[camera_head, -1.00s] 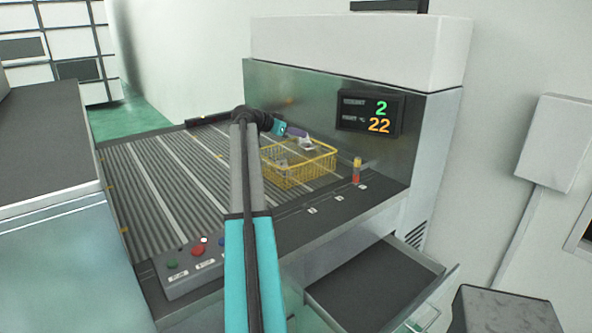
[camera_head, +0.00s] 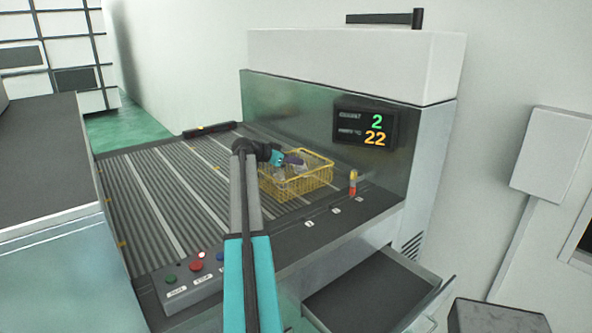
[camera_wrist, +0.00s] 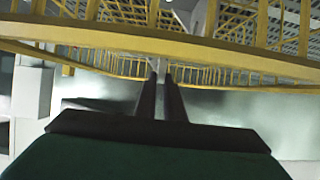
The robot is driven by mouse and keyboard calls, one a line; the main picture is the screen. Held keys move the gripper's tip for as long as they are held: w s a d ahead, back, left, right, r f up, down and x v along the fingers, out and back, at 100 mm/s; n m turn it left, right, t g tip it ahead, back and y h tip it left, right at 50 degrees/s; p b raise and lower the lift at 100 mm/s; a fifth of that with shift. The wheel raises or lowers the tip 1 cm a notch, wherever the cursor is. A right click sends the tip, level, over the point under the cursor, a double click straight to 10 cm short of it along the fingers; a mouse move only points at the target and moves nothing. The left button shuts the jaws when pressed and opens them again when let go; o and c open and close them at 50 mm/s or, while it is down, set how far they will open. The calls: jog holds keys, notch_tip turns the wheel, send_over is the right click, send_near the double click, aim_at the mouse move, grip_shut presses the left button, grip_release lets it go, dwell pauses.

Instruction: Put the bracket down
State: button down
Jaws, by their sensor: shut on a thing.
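My gripper (camera_head: 297,161) is down at the yellow wire basket (camera_head: 318,184), its fingers inside or just at the rim. It is shut on a grey metal bracket (camera_head: 302,170), which is small and partly hidden by the gripper and the basket wires. In the wrist view the two dark fingers (camera_wrist: 166,95) are close together with a thin grey strip between them, and the yellow basket rim (camera_wrist: 100,38) crosses in front. I cannot tell whether the bracket touches the basket floor.
The basket stands on a ribbed conveyor bed (camera_head: 165,200) in front of a machine with a display (camera_head: 364,128). A button box (camera_head: 195,285) is at the front, and an open drawer (camera_head: 370,290) lies below.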

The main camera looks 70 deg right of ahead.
aim_at(296, 169)
jog(key=shift+f+p, duration=0.7)
jog(key=shift+f, duration=1.15)
jog(key=shift+f, duration=0.1)
jog(key=c, duration=1.8)
grip_release()
jog(key=shift+c, duration=0.2)
jog(key=shift+w+a+r, duration=0.15)
jog(key=shift+a+r, duration=0.05)
jog(key=shift+a, duration=0.15)
jog(key=b+v, duration=0.4)
jog(key=v, duration=0.7)
jog(key=shift+b, duration=0.35)
